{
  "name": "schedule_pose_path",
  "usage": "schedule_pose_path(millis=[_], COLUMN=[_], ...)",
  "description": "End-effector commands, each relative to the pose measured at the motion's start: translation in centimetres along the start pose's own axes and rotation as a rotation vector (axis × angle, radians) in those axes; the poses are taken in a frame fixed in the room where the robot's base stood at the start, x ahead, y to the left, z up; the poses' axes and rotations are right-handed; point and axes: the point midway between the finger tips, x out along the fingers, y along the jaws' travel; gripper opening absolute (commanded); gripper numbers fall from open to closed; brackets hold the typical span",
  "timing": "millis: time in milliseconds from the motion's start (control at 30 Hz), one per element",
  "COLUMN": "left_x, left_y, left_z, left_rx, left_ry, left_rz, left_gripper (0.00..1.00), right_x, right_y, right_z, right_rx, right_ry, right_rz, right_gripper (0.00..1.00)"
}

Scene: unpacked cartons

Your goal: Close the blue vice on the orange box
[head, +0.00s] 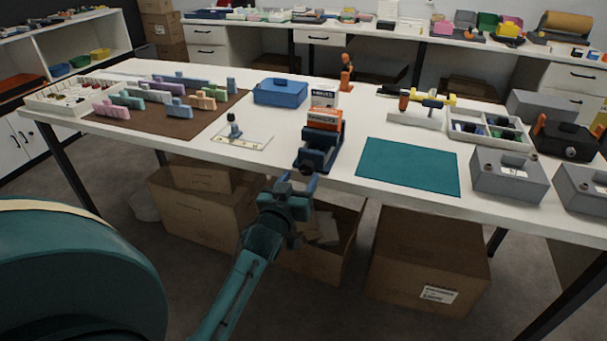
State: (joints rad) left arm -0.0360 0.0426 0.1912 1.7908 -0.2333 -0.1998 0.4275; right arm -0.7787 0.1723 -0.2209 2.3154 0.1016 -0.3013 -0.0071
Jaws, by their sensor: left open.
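The blue vice (316,157) stands near the front edge of the white table, at the middle of the head view. The orange box (323,119) sits upright at the vice's jaws. I cannot tell whether both jaws touch it. My left gripper (297,183) is open and empty, just in front of and below the vice's near end, by the table edge. I cannot tell whether it touches the vice's handle. My right gripper is not in view.
A blue bin (280,93) is behind left, and a small dark device on a plate (241,136) is left. The teal mat (409,166) to the right is clear. Cartons (428,262) stand under the table (150,134).

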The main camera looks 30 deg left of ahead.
Motion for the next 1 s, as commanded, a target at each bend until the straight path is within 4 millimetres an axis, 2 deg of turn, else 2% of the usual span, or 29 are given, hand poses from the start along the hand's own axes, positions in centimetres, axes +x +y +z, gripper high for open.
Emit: schedule_pose_path(millis=[33, 200, 600, 1000], left_x=[1.0, 2.9, 3.6, 3.5], left_y=[0.0, 0.0, 0.0, 0.0], left_z=[0.0, 0.0, 0.0, 0.0], left_rx=[0.001, 0.001, 0.001, 0.001], left_ry=[0.002, 0.000, -0.001, 0.000], left_rz=[0.000, 0.000, 0.000, 0.000], left_gripper=[0.55, 0.55, 0.55, 0.23], right_x=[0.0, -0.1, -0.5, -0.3], right_y=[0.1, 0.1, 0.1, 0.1], right_z=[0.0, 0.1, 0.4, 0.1], right_rx=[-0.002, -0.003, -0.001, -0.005], right_ry=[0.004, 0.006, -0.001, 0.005], right_rz=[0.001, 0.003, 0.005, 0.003], right_gripper=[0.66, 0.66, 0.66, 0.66])
